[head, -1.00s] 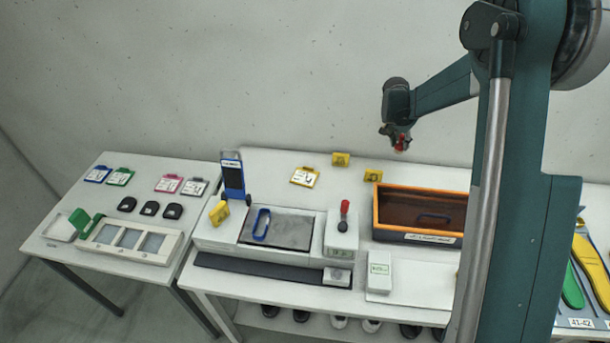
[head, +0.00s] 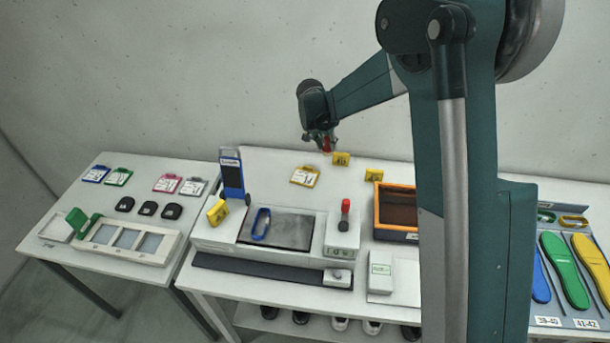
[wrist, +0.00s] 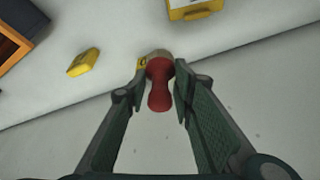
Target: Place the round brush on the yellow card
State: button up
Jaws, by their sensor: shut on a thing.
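My gripper (head: 323,142) is shut on the round brush (head: 327,147), held in the air above the back of the middle table. In the wrist view the brush (wrist: 158,85) shows its red knob-like handle between the two fingers of my gripper (wrist: 160,80), with a paler round part beyond it. The yellow card (head: 305,177) lies flat on the table, with a white label and a yellow clip edge. It is below the gripper and slightly left in the head view. In the wrist view the card (wrist: 196,9) is partly cut off at the top edge.
Yellow blocks (head: 340,159) (head: 373,175) stand right of the card. An orange-rimmed box (head: 394,236) is farther right, partly hidden by my arm. A blue upright stand (head: 232,174) is left of the card. The table around the card is mostly clear.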

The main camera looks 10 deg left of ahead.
jog(key=s+a+n, duration=0.1)
jog(key=s+a, duration=0.3)
jog(key=a, duration=0.4)
jog(key=shift+a, duration=0.1)
send_near(308, 173)
jog(key=shift+w+d+b, duration=0.3)
jog(key=shift+w+d, duration=0.15)
jog(key=shift+w, duration=0.4)
jog(key=shift+f, duration=1.8)
jog(key=shift+f, duration=0.15)
jog(key=o, duration=0.9)
